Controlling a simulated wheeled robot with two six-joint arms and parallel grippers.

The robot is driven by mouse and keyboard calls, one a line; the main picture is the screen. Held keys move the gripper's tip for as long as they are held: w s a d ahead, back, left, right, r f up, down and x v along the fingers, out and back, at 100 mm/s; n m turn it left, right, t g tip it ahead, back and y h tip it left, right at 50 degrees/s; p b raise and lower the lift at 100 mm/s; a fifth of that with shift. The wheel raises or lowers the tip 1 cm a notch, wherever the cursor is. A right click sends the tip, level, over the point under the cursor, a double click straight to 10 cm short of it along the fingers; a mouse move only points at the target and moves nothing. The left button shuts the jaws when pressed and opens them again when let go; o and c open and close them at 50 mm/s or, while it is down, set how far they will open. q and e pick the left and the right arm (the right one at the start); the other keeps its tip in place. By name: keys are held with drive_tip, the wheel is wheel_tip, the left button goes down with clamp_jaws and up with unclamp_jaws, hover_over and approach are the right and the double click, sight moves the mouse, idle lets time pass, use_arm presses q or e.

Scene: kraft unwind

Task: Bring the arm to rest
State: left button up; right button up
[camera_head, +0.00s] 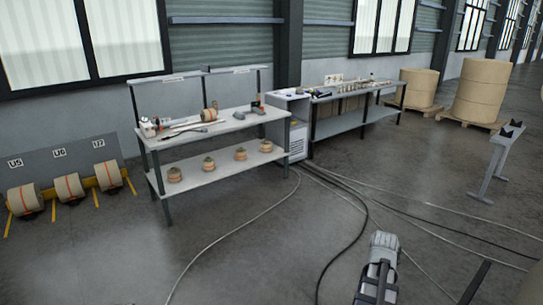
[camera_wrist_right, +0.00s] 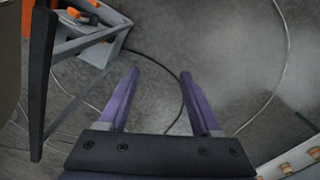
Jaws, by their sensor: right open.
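My right gripper (camera_wrist_right: 158,74) shows in the right wrist view with its two purple fingers spread wide. Nothing is between the fingers, and only grey floor and a dark cable show beyond them. In the head view a grey and black link of my own arm (camera_head: 380,270) rises from the bottom edge over bare floor, clear of the benches. The right gripper's fingers cannot be made out there. My left gripper is in neither view.
A two-level workbench (camera_head: 225,172) holds tools and several small rolls. A longer bench (camera_head: 345,125) stands behind it. Rolls on a yellow rack (camera_head: 68,190) stand left, a grey stand (camera_head: 490,170) right. Cables (camera_head: 352,235) cross the floor. A grey frame (camera_wrist_right: 95,38) is near my right wrist.

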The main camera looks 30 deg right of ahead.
drive_tip(key=w+a+n, duration=0.3)
drive_tip(key=w+a, duration=0.2)
drive_tip(key=a, duration=0.3)
drive_tip(key=w+a+f+n+b, duration=0.1)
drive_tip(key=w+a+n, duration=0.1)
drive_tip(key=w+a, duration=0.55)
drive_tip(key=w+a+n, duration=0.3)
drive_tip(key=w+a, duration=0.1)
drive_tip(key=a, duration=0.6)
drive_tip(key=s+a+n, duration=0.1)
drive_tip(key=a+n, duration=0.2)
drive_tip(key=a, duration=0.9)
drive_tip(key=s+a+f+n+h+b, duration=0.1)
drive_tip(key=a+n, duration=0.3)
drive_tip(key=a, duration=0.8)
drive_tip(key=shift+s+a+n, duration=0.25)
drive_tip(key=shift+a+n, duration=0.05)
drive_tip(key=shift+a, duration=0.1)
